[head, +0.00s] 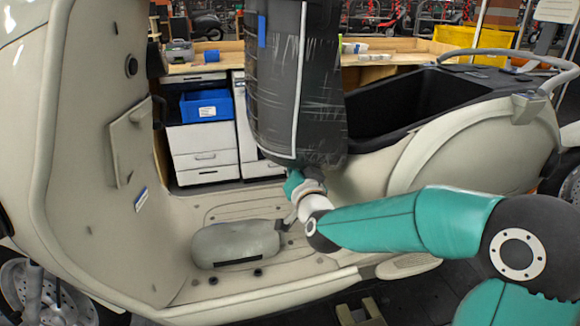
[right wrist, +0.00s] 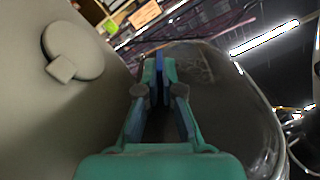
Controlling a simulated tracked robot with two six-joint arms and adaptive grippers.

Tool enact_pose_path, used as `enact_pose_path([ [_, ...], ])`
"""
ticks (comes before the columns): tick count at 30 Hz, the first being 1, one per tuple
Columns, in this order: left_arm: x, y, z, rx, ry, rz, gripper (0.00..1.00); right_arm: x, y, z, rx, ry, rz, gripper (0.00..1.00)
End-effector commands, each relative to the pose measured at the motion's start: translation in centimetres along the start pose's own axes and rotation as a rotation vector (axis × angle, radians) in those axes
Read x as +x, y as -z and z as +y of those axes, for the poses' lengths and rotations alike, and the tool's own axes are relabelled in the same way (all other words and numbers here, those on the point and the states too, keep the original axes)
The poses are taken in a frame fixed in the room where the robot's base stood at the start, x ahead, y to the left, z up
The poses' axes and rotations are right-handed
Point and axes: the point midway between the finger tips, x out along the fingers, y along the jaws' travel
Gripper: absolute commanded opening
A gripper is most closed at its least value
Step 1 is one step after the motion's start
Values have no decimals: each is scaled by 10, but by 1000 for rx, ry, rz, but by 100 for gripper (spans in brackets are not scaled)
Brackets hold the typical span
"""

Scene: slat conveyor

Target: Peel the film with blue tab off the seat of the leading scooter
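The cream scooter's dark seat (head: 290,95) stands tipped up on end, wrapped in clear, wrinkled film. A blue tab (head: 262,30) shows at its upper left edge. My right gripper (right wrist: 159,70) points up beside the dark, film-covered seat (right wrist: 205,100). In the head view its teal base shows just under the seat's lower end, and its fingers are hidden behind the seat. In the right wrist view its fingertips are close together with a narrow blue strip between them. I cannot tell whether this strip is the tab or finger pads. My left gripper is not in view.
The scooter's leg shield (head: 85,120) stands left of the seat. A grey rounded piece (head: 235,243) lies on the floorboard (head: 180,275). The black under-seat bin (head: 405,105) is open. A bench with drawers (head: 205,150), a blue bin (head: 205,105) and a yellow crate (head: 475,42) stand behind.

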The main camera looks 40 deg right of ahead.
Motion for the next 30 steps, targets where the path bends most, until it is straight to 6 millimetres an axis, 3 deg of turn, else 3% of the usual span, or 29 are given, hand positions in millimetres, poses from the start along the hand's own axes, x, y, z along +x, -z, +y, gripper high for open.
enact_pose_path([
  [30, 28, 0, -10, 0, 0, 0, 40, -52, -58, -23, -1, 2, -2, 0],
])
